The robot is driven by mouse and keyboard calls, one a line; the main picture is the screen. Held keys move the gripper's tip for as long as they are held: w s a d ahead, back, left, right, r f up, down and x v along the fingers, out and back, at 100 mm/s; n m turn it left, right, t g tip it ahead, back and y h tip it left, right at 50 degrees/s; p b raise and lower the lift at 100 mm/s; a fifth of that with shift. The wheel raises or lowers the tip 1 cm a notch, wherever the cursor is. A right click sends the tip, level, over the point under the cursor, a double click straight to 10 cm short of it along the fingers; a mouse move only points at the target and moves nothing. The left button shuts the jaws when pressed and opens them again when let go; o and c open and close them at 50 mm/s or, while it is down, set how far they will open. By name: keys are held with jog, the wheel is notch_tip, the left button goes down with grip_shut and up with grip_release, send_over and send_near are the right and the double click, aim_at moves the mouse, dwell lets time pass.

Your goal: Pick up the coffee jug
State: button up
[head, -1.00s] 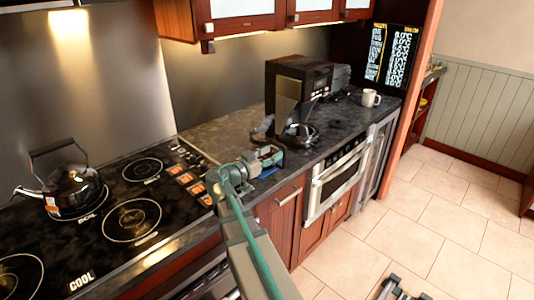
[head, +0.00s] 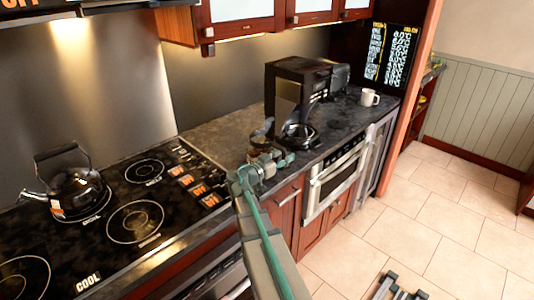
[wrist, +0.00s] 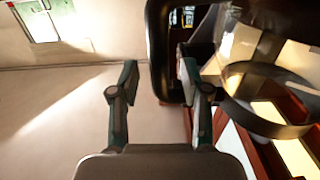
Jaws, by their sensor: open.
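The coffee jug (head: 299,133) sits at the black coffee maker (head: 297,88) on the dark counter in the head view. A thick black loop, seemingly the jug's handle (wrist: 155,45), shows between the fingertips, with one bar in the gap. A dark curved band (wrist: 262,118), seemingly of the jug, is to the right. I cannot tell whether a finger touches the handle.
A white mug (head: 369,97) stands on the counter right of the coffee maker. A black kettle (head: 70,188) stands on the stove (head: 150,185) at the left. Below the counter is a steel oven drawer (head: 335,180). Tiled floor at the right is mostly clear.

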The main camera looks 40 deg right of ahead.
jog(key=shift+d, duration=0.2)
grip_shut()
jog(key=shift+r, duration=0.15)
dwell(0.5)
